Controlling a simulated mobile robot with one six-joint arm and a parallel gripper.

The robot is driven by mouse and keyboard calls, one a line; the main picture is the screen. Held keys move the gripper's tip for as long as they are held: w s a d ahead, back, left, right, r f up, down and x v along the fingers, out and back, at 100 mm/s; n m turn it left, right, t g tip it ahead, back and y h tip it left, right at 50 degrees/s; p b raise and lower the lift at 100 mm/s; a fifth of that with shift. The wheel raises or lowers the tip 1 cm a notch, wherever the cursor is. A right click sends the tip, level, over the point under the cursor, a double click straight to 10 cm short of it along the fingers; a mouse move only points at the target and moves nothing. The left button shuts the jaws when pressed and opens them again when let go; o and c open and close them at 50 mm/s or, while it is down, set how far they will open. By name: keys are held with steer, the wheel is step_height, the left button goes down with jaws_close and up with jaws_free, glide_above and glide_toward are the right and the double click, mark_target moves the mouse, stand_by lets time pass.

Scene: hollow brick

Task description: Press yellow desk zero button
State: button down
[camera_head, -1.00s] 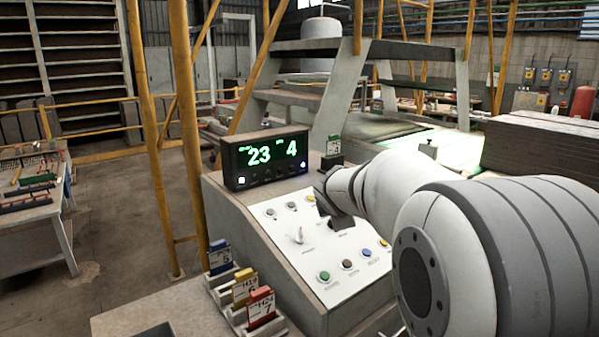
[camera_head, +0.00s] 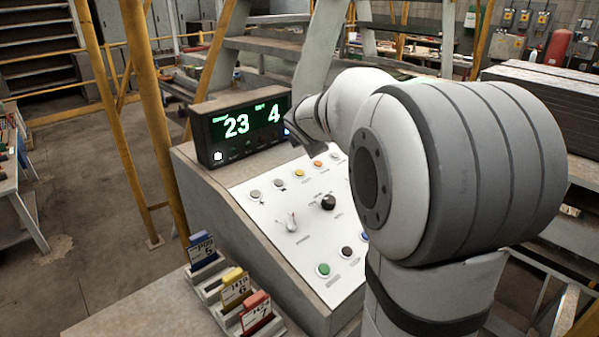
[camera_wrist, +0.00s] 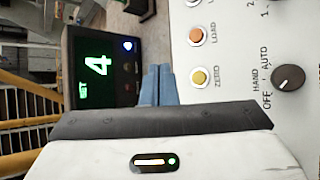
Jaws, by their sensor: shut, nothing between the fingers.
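The yellow ZERO button (camera_wrist: 199,77) sits on the white sloped panel, right of my fingers in the wrist view. It also shows in the head view (camera_head: 300,174), in the upper row of the panel. My gripper (camera_wrist: 158,72) is shut and empty, its blue-grey fingers side by side. In the wrist view the fingers appear between the display and the yellow button, apart from the button in the picture. In the head view my gripper (camera_head: 320,146) is over the panel's upper end, partly hidden by my arm. Its exact height above the panel cannot be told.
The orange LOAD button (camera_wrist: 197,36) is beside the yellow one. A black HAND/OFF/AUTO knob (camera_wrist: 289,78) stands up from the panel. The black display (camera_head: 240,125) reads 23 and 4. A toggle lever (camera_head: 292,222) and a green button (camera_head: 323,270) are lower. A card rack (camera_head: 213,285) stands at left.

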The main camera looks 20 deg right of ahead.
mark_target(300, 173)
steer(key=f+b, duration=0.2)
steer(key=w+f+b, duration=0.1)
steer(key=f+b, duration=0.4)
steer(key=shift+w+a+f+b, duration=0.35)
steer(key=shift+a+f, duration=0.05)
steer(key=shift+w+a+f+b, duration=0.1)
steer(key=shift+w+f+b, duration=0.05)
steer(key=shift+f+b, duration=0.15)
stand_by(1.4)
steer(key=shift+w+f+b, duration=0.15)
steer(key=shift+f+b, duration=0.2)
steer(key=shift+f, duration=0.05)
steer(key=shift+f+b, duration=0.35)
stand_by(0.6)
steer(key=shift+r, duration=0.15)
steer(key=shift+r+p, duration=0.6)
steer(key=shift+p, duration=0.2)
steer(key=shift+r, duration=0.1)
